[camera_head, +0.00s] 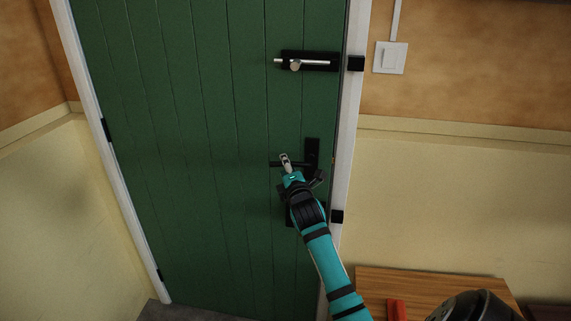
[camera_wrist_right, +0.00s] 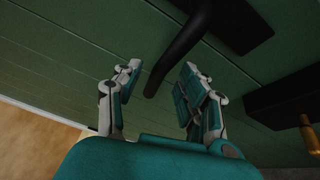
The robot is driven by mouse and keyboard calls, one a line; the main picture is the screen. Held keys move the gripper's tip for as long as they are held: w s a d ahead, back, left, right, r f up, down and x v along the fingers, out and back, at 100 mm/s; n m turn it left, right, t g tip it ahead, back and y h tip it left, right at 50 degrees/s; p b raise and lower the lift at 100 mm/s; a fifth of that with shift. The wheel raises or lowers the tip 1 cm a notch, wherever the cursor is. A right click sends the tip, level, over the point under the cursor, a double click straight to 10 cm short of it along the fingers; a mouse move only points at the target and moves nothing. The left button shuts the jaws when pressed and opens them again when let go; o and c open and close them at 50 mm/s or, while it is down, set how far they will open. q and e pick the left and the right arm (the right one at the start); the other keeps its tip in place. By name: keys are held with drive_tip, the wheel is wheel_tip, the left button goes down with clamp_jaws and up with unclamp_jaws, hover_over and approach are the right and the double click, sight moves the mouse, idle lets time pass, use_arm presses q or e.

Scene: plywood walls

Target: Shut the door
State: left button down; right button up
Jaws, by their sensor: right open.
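The green plank door (camera_head: 200,130) stands in its white frame (camera_head: 352,120), with hinges on the left. It looks flush or nearly so; I cannot tell if it is latched. The black lever handle (camera_head: 312,150) is near its right edge. My right gripper (camera_head: 286,162) is at the lever. In the right wrist view its fingers (camera_wrist_right: 158,82) are open, with the dark lever (camera_wrist_right: 183,47) reaching between them and the door surface (camera_wrist_right: 90,45) just beyond. I cannot tell whether either finger touches the lever. My left gripper is not in view.
A slide bolt (camera_head: 308,62) sits high on the door, with its black keeper (camera_head: 356,63) on the frame. Another bolt with a brass knob (camera_wrist_right: 308,130) is below the handle. A wooden table (camera_head: 430,285) bearing a red object (camera_head: 397,309) stands at lower right. A light switch (camera_head: 390,58) is on the wall.

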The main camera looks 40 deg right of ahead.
drive_tip(key=shift+x, duration=0.8)
drive_tip(key=shift+c, duration=0.2)
clamp_jaws()
